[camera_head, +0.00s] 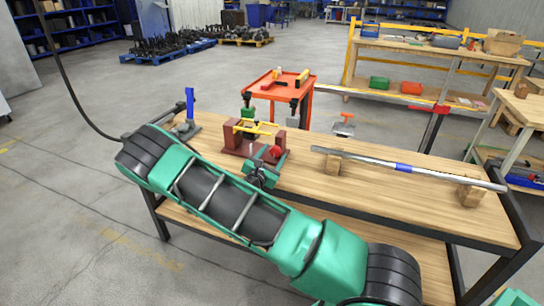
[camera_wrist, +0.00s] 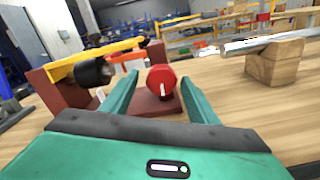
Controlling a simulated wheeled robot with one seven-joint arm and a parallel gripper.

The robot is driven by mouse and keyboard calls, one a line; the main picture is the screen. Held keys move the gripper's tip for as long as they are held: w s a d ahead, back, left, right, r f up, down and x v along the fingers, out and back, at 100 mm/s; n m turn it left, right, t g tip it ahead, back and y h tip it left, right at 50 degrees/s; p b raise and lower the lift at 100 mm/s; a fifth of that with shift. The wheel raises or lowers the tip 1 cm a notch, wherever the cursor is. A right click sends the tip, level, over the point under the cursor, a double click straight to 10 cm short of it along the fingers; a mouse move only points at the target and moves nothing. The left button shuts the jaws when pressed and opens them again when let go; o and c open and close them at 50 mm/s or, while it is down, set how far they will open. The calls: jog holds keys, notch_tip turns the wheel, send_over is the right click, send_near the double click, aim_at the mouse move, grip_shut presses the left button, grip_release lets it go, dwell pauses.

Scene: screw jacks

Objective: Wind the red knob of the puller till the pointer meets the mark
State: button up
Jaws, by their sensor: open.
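The puller has a dark red base with upright blocks (camera_head: 293,142) and a yellow bar (camera_head: 256,127) across the top; it stands on the wooden bench. Its red knob (camera_head: 275,151) faces me. In the wrist view the knob (camera_wrist: 158,73) shows between and beyond my two green fingertips, with a short white stripe low on its face. A black cylinder (camera_wrist: 95,72) sits left of it, under the yellow bar, with a small white piece below. My gripper (camera_head: 270,159) is open and empty, close in front of the knob. I cannot tell which white part is pointer or mark.
A metal bar (camera_head: 400,166) with a blue band lies on wooden blocks to the right on the bench (camera_head: 330,190). A blue upright tool (camera_head: 190,105) stands at the bench's left end. A red cart (camera_head: 300,88) stands behind. Bare wood lies right of the puller.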

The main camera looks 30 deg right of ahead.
jog(key=v, duration=1)
jog(key=shift+s+a, duration=0.2)
jog(key=shift+a, duration=0.1)
jog(key=s+d+m+g, duration=0.2)
jog(key=d+m, duration=0.1)
jog(key=s+d+r+m+g, duration=0.1)
jog(key=s+d+m+g, duration=0.1)
jog(key=s+d+m, duration=0.1)
jog(key=s+d+r+m+g, duration=0.1)
jog(key=s+d+m+g, duration=0.1)
jog(key=d+m+g, duration=0.1)
jog(key=shift+s+d+r, duration=0.1)
jog(key=shift+s+d, duration=0.05)
jog(key=shift+s, duration=0.1)
jog(key=s+d+r+m+g+y, duration=0.2)
jog(key=s+d+m+g+y, duration=0.25)
jog(key=s+m, duration=0.45)
jog(key=s+a+r+m+y, duration=0.5)
jog(key=s, duration=0.5)
jog(key=s+a+r+m+y, duration=0.4)
jog(key=s+a+r+y, duration=0.1)
jog(key=s, duration=0.6)
jog(key=shift+s+r+m, duration=0.35)
jog(key=shift+r+m, duration=0.05)
jog(key=shift+r, duration=0.3)
jog(key=shift+w+a, duration=0.1)
